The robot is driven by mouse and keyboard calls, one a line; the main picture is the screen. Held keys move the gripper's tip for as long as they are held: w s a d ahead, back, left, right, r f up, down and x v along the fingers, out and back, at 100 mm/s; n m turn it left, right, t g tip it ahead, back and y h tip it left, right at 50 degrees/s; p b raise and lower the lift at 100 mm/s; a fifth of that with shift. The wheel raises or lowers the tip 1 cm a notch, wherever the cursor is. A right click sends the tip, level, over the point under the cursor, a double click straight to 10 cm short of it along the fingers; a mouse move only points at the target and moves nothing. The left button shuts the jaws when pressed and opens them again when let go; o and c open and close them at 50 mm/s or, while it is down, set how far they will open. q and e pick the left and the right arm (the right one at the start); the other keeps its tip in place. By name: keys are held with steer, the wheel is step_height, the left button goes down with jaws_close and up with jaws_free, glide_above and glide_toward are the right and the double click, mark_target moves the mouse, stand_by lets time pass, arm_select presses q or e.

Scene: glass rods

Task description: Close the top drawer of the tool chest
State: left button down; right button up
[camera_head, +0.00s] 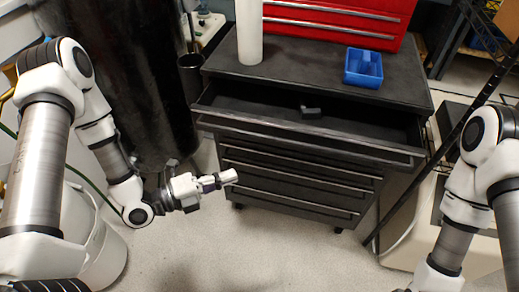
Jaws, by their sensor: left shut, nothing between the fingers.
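The black tool chest (290,190) stands ahead of me, with several drawers with metal handles. Its top drawer (300,137) is pulled out, and a small dark object (310,112) shows inside it. My left gripper (230,177) is shut and empty. In the picture it shows just below the left part of the open drawer's front, over the lower drawers' left edge; I cannot tell if it touches the chest. My right arm comes in at the right edge, and its gripper is out of view.
On the chest stand a white cylinder (249,30), a blue bin (363,67) and a red toolbox (340,22). A dark slanted pole (440,150) stands right of the chest. A white bucket (105,255) is at lower left. The floor (290,255) in front is clear.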

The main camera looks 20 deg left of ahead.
arm_select(q)
steer(key=w+d+t, duration=0.1)
steer(key=w+d, duration=0.3)
steer(key=w, duration=0.8)
steer(key=shift+w+d+r+n, duration=0.15)
steer(key=shift+d+n, duration=0.25)
arm_select(e)
steer(key=shift+f, duration=0.2)
